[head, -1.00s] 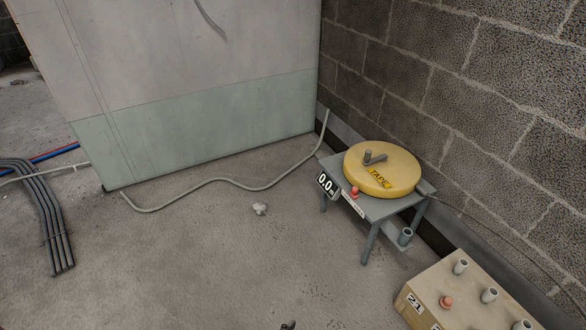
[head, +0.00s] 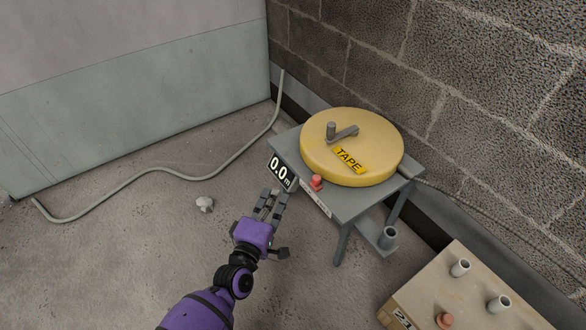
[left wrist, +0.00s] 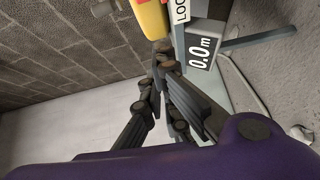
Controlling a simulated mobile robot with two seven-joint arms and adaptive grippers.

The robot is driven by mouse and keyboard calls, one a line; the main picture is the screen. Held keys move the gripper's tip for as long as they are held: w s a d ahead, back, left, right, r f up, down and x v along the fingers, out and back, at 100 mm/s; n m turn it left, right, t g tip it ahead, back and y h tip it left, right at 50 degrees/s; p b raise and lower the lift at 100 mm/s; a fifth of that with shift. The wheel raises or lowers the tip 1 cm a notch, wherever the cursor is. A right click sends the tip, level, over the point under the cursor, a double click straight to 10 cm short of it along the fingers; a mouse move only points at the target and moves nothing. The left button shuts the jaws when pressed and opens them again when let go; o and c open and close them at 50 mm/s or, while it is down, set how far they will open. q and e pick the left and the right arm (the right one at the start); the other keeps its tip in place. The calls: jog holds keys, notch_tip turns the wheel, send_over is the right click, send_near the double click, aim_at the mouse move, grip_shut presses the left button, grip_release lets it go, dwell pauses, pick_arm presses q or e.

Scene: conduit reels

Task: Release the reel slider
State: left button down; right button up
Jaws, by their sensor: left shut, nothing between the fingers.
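The reel is a yellow disc (head: 350,147) with a TAPE label and a grey crank on top, lying on a small grey stand (head: 350,205). A red knob (head: 317,182), which looks like the slider, sits at the stand's front edge beside a white label strip. In the left wrist view the label (left wrist: 181,10) reads "LOC", cut off by the frame edge. My left gripper (head: 274,192) is shut and empty, in front of the stand and left of the knob, apart from it. The left wrist view shows its fingers (left wrist: 161,52) near the 0.0 m display. My right gripper is out of view.
The 0.0 m display (head: 281,171) is on the stand's front left corner. A box (head: 465,295) with pipe stubs and a red knob stands at lower right. A block wall is behind the reel. A pale conduit (head: 160,171) lies on the floor.

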aim_at(316, 182)
pick_arm(q)
jog(key=b+x, duration=0.3)
jog(key=x, duration=0.6)
jog(key=s+d+p, duration=0.1)
jog(key=s+d, duration=0.4)
jog(key=d, duration=0.1)
jog(key=shift+s+r+n, duration=0.3)
jog(key=shift+s+r, duration=0.05)
jog(key=shift+r, duration=0.05)
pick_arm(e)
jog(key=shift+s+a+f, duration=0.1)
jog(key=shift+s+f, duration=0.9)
pick_arm(q)
jog(key=shift+d, duration=0.15)
jog(key=shift+w, duration=0.1)
